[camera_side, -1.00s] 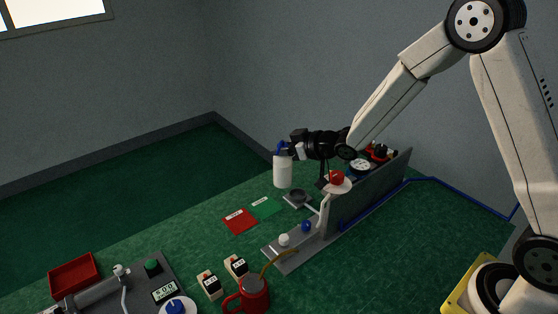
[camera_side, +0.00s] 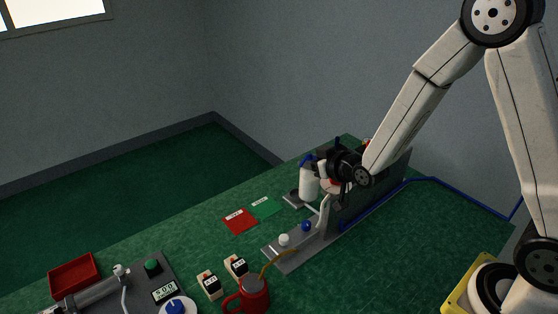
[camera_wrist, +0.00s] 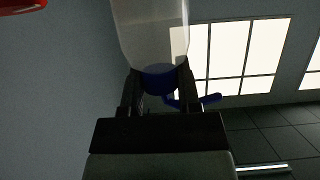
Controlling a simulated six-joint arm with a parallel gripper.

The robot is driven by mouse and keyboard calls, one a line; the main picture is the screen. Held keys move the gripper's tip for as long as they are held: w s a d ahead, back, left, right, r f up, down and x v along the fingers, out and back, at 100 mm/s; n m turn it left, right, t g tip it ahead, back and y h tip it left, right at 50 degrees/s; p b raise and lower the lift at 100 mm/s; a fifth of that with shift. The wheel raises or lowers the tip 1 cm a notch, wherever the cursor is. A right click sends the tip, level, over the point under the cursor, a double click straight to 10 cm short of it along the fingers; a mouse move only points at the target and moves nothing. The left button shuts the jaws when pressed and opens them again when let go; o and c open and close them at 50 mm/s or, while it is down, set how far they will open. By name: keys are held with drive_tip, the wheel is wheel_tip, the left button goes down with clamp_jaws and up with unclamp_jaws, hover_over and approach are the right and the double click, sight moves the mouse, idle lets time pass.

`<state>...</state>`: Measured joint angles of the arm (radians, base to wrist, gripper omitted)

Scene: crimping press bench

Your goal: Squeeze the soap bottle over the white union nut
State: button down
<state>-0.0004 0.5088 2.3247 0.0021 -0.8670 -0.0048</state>
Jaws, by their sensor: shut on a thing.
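The soap bottle (camera_side: 309,184) is white with a blue top and looks upright in the side view. My gripper (camera_side: 318,162) is shut on it near the top. In the wrist view the pale, see-through bottle (camera_wrist: 150,30) shows with its blue cap (camera_wrist: 160,78) between the two fingers of my gripper (camera_wrist: 158,85). A small white round piece, which looks like the white union nut (camera_side: 284,239), sits on the grey rail, to the left of and nearer the camera than the bottle. I cannot tell how high the bottle's base is.
A blue knob-like piece (camera_side: 306,226) sits beside the nut on the rail. A grey upright panel (camera_side: 375,195) stands to the right. A red card (camera_side: 240,221) and a green card (camera_side: 266,208) lie to the left.

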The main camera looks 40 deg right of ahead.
sight(304, 196)
drive_tip(key=shift+w+f, duration=0.1)
idle(0.5)
wheel_tip(304, 196, down, 6)
drive_tip(key=w+a, duration=0.2)
drive_tip(key=shift+a, duration=0.15)
idle(0.4)
drive_tip(key=shift+f+n+t+h, duration=0.4)
drive_tip(key=shift+f+n+h, duration=0.2)
drive_tip(key=shift+f+n, duration=0.45)
drive_tip(key=shift+f+n+h, duration=0.25)
drive_tip(key=shift+f+h, duration=0.05)
drive_tip(key=shift+f, duration=0.75)
drive_tip(key=c, duration=0.9)
unclamp_jaws()
clamp_jaws()
